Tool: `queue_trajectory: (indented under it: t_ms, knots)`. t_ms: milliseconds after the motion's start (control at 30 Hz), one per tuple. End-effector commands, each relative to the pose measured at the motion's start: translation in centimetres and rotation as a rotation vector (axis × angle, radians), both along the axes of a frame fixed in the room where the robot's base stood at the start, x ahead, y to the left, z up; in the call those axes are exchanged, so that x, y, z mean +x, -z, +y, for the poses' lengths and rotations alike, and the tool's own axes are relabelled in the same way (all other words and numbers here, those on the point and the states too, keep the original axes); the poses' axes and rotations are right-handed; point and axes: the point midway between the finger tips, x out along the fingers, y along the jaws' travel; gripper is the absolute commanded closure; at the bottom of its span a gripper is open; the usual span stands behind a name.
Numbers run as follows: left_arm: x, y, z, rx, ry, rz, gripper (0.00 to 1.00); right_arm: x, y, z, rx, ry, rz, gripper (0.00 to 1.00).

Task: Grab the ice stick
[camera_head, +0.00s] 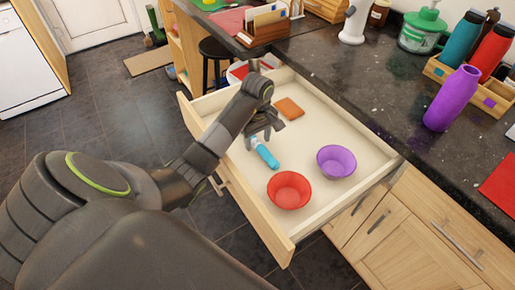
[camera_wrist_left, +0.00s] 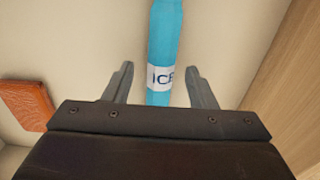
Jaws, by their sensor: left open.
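The ice stick (camera_head: 265,152) is a light blue tube lying in the open drawer. In the left wrist view, the ice stick (camera_wrist_left: 166,45) runs up the middle of the picture and shows a white label reading "ICE". My left gripper (camera_head: 262,138) is over the drawer at the far end of the stick. In the left wrist view my left gripper (camera_wrist_left: 158,82) is open, with one finger on each side of the stick and a gap on both sides. The lower end of the stick is hidden behind the gripper body. My right gripper is not in view.
The drawer (camera_head: 262,222) also holds a red bowl (camera_head: 289,190), a purple bowl (camera_head: 336,161) and an orange-brown block (camera_head: 289,108), which also shows in the wrist view (camera_wrist_left: 27,103). The dark counter (camera_head: 370,85) borders the drawer on the right.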

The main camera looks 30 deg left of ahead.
Motion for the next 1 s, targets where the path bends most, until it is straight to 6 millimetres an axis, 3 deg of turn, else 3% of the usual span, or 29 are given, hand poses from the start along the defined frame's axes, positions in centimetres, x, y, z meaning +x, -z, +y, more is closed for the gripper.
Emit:
queue_trajectory:
  t_ms: [300, 700, 1000]
  knots:
    - [-0.04, 0.94, -0.04, 0.0, 0.0, 0.0, 0.49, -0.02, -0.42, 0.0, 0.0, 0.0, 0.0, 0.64]
    - [-0.01, 0.88, -0.03, 0.001, 0.0, 0.0, 0.99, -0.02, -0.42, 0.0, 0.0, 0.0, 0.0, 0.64]
    - [0.03, 0.61, -0.01, 0.001, 0.0, -0.003, 0.99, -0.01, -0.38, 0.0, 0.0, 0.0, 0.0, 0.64]
